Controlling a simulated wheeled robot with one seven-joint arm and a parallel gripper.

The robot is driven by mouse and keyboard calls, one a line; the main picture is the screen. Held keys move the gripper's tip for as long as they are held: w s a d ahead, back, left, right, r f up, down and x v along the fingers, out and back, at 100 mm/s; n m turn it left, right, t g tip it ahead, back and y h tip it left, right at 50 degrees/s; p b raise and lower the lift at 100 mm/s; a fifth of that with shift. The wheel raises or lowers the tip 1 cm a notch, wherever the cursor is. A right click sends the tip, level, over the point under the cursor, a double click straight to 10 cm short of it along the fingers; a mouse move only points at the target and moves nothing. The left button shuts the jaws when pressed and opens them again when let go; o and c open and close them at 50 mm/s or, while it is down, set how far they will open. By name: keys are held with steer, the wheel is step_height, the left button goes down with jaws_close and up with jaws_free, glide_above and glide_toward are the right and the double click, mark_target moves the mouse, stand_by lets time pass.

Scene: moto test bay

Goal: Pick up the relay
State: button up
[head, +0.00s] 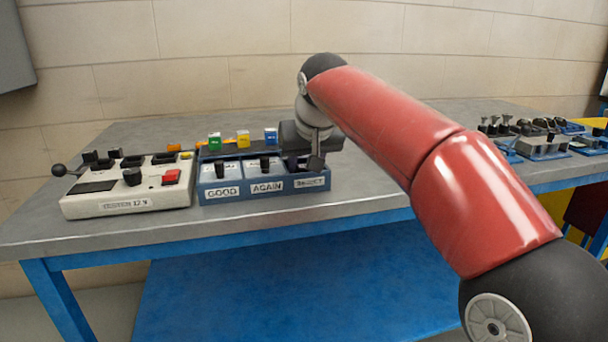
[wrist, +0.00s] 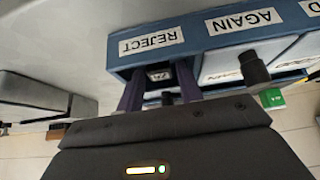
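I cannot tell for certain which thing is the relay. My gripper (head: 313,163) points down over the REJECT compartment at the right end of the blue tray (head: 234,196). In the wrist view its two dark fingers (wrist: 158,88) stand apart inside that compartment. Between them show a small pale label (wrist: 159,74) and a dark stub (wrist: 167,98); I see no firm grip on either. The GOOD and AGAIN compartments hold white cards and black knobs (head: 264,164). Green (head: 215,141), yellow (head: 243,138) and blue (head: 270,136) blocks stand behind the tray.
A white tester box (head: 128,204) with knobs, a lever and a red button stands left of the tray. More devices (head: 545,146) sit on the bench at the right.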

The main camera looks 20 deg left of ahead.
steer(key=shift+x, duration=0.95)
steer(key=c, duration=0.7)
steer(key=shift+c, duration=0.2)
steer(key=shift+r, duration=0.15)
